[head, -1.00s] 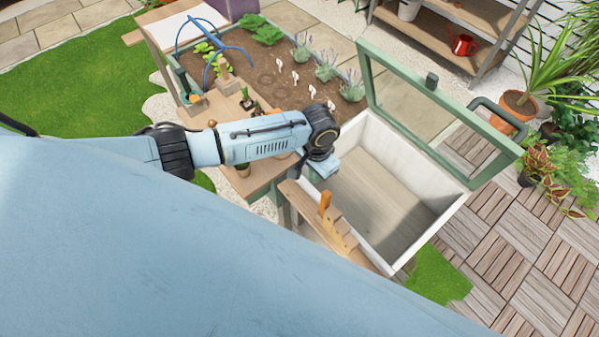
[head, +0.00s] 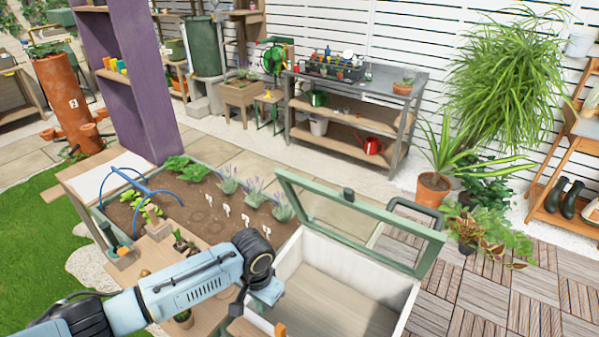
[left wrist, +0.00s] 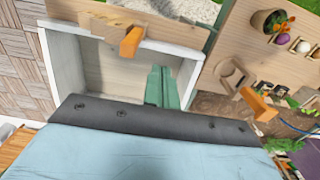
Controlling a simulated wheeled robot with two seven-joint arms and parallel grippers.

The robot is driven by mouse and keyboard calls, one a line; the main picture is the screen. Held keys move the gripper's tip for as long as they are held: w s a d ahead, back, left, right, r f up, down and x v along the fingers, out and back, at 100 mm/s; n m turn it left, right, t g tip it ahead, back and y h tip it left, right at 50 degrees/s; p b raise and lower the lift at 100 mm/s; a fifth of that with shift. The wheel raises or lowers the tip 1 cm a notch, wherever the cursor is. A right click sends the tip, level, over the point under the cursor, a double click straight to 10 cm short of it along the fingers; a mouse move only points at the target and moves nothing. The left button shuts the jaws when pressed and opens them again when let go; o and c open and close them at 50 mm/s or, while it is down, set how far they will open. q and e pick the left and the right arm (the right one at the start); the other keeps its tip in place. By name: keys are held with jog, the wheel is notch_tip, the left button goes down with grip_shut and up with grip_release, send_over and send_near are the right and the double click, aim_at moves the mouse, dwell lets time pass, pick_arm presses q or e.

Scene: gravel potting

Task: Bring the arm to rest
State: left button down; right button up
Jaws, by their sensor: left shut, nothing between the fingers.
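My left arm comes in from the lower left of the head view, bent at a black wrist joint. My left gripper (head: 264,291) hangs below that joint at the near left corner of the cold frame (head: 293,254). Its fingers are small and hard to make out; it is shut and holds nothing. In the left wrist view the light blue gripper body fills the bottom, and the white-walled cold frame (left wrist: 62,70) lies beyond it. My right gripper is not in view.
The cold frame's green lid (head: 431,250) stands open. A potting bench (head: 150,252) with small pots is at the left, beside a planted bed (head: 205,228). A shelf (head: 340,132) and a purple post (head: 128,85) stand behind.

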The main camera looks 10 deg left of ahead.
pick_arm(q)
jog(key=s+d+r+t+h, duration=0.1)
jog(key=s+d+r+h, duration=0.15)
jog(key=s+d, duration=0.65)
jog(key=s+a+r+n+t+y, duration=0.1)
jog(key=s+a+r, duration=0.2)
jog(key=s+a, duration=0.35)
jog(key=s+a+r+n+t+y, duration=0.1)
jog(key=s+a+r+n+t, duration=0.15)
jog(key=s+a, duration=0.4)
notch_tip(320, 180, down, 33)
jog(key=m+g+b, duration=0.1)
jog(key=g+b, duration=0.1)
jog(key=b, duration=0.7)
jog(key=s+a+f+b, duration=0.1)
jog(key=s+f+b, duration=0.3)
jog(key=s+f, duration=0.4)
jog(key=s+a+f+g+b, duration=0.1)
jog(key=s+a+f+b, duration=0.1)
jog(key=s+f+b, duration=0.3)
jog(key=s+f, duration=0.4)
jog(key=f, duration=0.7)
jog(key=shift+s+a+f, duration=0.25)
jog(key=shift+a+f, duration=0.05)
